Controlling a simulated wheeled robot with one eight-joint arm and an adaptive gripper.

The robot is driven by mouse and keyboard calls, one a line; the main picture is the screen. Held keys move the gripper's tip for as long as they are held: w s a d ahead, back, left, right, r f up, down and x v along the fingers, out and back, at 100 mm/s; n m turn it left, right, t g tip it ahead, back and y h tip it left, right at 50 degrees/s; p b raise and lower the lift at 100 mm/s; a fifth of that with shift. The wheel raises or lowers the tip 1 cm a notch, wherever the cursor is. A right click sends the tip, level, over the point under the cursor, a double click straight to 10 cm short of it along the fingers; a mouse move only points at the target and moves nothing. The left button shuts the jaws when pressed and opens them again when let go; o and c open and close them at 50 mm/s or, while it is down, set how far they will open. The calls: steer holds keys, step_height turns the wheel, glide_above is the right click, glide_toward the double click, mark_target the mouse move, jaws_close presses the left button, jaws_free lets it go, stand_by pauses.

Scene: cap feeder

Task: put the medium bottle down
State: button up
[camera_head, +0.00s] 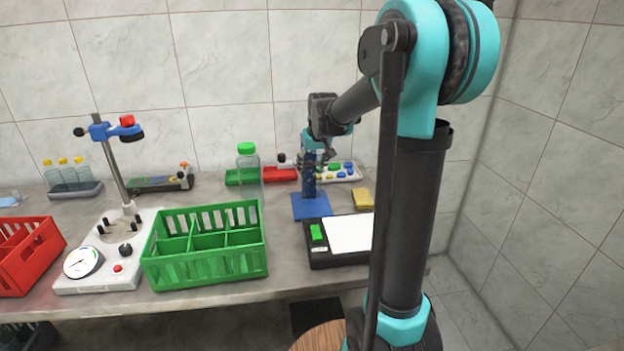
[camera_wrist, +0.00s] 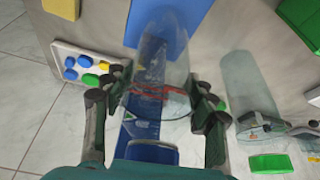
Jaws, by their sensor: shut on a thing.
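The medium bottle seems to be the clear, see-through bottle (camera_wrist: 172,72) between my fingers in the wrist view. My gripper (camera_wrist: 158,108) is shut on it, one finger on each side. The bottle is in front of a blue stand, whose flat base (camera_wrist: 185,20) shows behind it. Whether it touches the stand I cannot tell. In the head view my gripper (camera_head: 310,161) is at the upper part of the blue stand's post (camera_head: 309,187), and the held bottle is too small to make out there.
A clear bottle with a green cap (camera_head: 248,170) stands left of the stand. A green crate (camera_head: 205,267), a black scale (camera_head: 320,252) and a yellow sponge (camera_head: 362,199) are nearby. A tray of coloured caps (camera_head: 341,173) lies behind, right of the post.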

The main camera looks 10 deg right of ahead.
mark_target(315, 162)
steer(key=shift+f, duration=2.55)
steer(key=o, duration=1.7)
steer(key=shift+c, duration=0.2)
steer(key=v, duration=1.2)
